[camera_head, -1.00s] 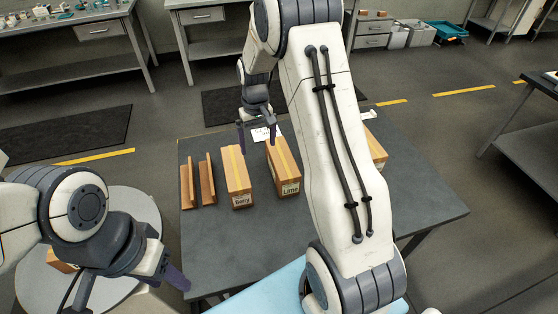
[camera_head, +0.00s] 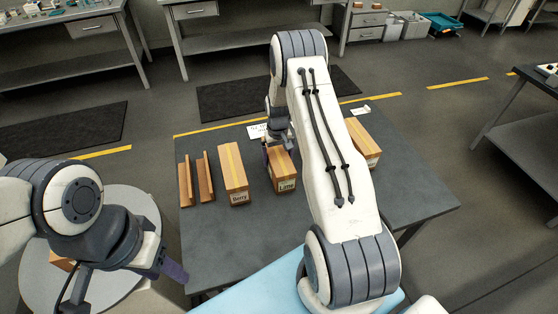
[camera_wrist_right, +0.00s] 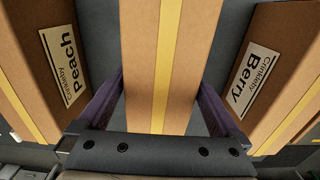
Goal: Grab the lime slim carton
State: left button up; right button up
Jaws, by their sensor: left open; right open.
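The lime slim carton (camera_head: 284,171) stands on the grey table, brown with a label reading Lime on its near end; my right arm partly covers it. My right gripper (camera_head: 272,146) is at the carton's far end, from above. In the right wrist view, the open right gripper (camera_wrist_right: 160,105) has one purple finger on either side of the brown lime carton with a yellow stripe (camera_wrist_right: 170,50). Whether the fingers touch it I cannot tell. My left gripper (camera_head: 172,272) is open and empty at the lower left, off the table's near left corner.
The Berry carton (camera_head: 233,172) stands just left of the lime one. It also shows in the right wrist view (camera_wrist_right: 275,60), with the Peach carton (camera_wrist_right: 40,75) opposite. Another carton (camera_head: 361,140) stands further right. Two thin wooden pieces (camera_head: 205,178) stand at the table's left.

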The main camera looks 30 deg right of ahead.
jog(key=shift+f, duration=0.6)
jog(key=c, duration=1.5)
jog(key=shift+r, duration=0.1)
jog(key=shift+c, duration=0.3)
jog(key=shift+r, duration=0.1)
